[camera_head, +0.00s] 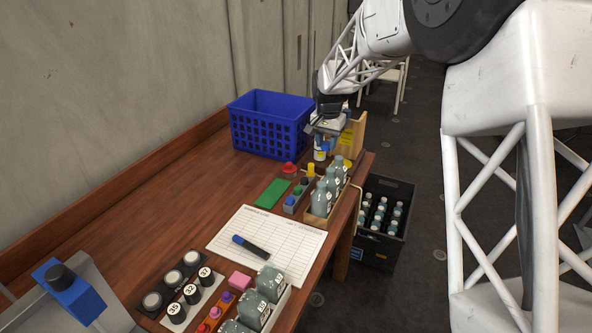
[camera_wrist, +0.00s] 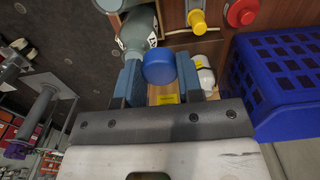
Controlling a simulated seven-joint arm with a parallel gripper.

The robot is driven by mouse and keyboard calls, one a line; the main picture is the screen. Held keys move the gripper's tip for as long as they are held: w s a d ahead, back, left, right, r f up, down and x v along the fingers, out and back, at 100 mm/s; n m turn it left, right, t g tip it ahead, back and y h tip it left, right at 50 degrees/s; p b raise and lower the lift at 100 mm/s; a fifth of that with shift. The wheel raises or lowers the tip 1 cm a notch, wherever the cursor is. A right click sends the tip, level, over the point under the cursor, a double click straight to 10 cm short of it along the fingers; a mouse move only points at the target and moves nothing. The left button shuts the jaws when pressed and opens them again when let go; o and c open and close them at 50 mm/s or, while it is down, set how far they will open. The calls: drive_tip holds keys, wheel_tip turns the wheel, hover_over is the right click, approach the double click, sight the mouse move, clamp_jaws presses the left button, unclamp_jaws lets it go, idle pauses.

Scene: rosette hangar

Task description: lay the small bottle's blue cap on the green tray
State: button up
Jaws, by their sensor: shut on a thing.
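My gripper (camera_head: 325,122) is at the far end of the table, above a small white bottle with a yellow band (camera_head: 319,154). In the wrist view my gripper (camera_wrist: 158,74) is shut on a round blue cap (camera_wrist: 158,66) between its blue fingers. The small white bottle (camera_wrist: 205,78) shows partly beside the right finger, apart from the cap; part of it is hidden. The green tray (camera_head: 273,193) lies flat and bare on the table, nearer the camera and left of my gripper.
A blue basket (camera_head: 268,122) stands left of my gripper. A red button (camera_head: 289,169), a coloured-knob strip (camera_head: 297,195) and a rack of grey bottles (camera_head: 322,201) stand around the tray. A paper sheet (camera_head: 285,248) with a marker lies nearer. Bare wood lies left of the tray.

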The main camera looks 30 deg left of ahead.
drive_tip(key=s+a+f+m, duration=0.2)
drive_tip(key=a+f, duration=0.1)
drive_tip(key=a, duration=0.4)
drive_tip(key=s+a+f+m, duration=0.2)
drive_tip(key=s+a+f, duration=0.1)
drive_tip(key=a, duration=0.5)
drive_tip(key=shift+f+m, duration=0.4)
hover_over(279, 186)
drive_tip(key=shift+f, duration=3.1)
drive_tip(key=shift+f, duration=1.9)
drive_tip(key=shift+f, duration=0.1)
drive_tip(key=o, duration=0.9)
